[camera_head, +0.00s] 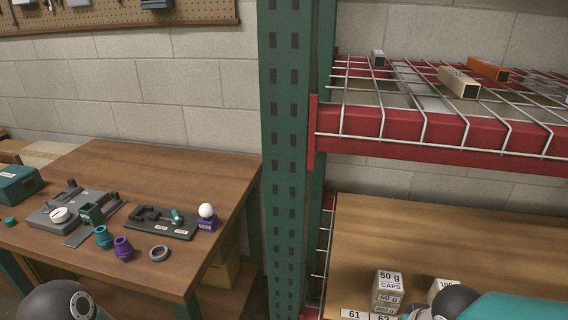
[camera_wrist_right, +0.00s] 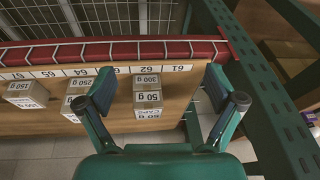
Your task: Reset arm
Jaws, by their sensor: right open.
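My right gripper (camera_wrist_right: 160,78) is open in the right wrist view, its two teal and dark fingers spread apart. A stack of small labelled boxes (camera_wrist_right: 147,97) shows between and beyond the fingers, on the wooden shelf; I cannot tell how far off it is. No object is held in the fingers. In the head view the right arm comes in at the bottom right, close to the stack (camera_head: 389,286); its fingers are mostly out of frame. A dark joint of my left arm shows at the bottom left, but its gripper is not in view.
A green rack post (camera_head: 285,160) stands between the workbench (camera_head: 150,165) and the shelf (camera_head: 400,230). A red beam (camera_head: 430,133) and wire deck are above the shelf. Lamp parts, a purple holder with a white ball (camera_head: 207,217), lie on the bench. More boxes (camera_wrist_right: 25,92) stand along the shelf.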

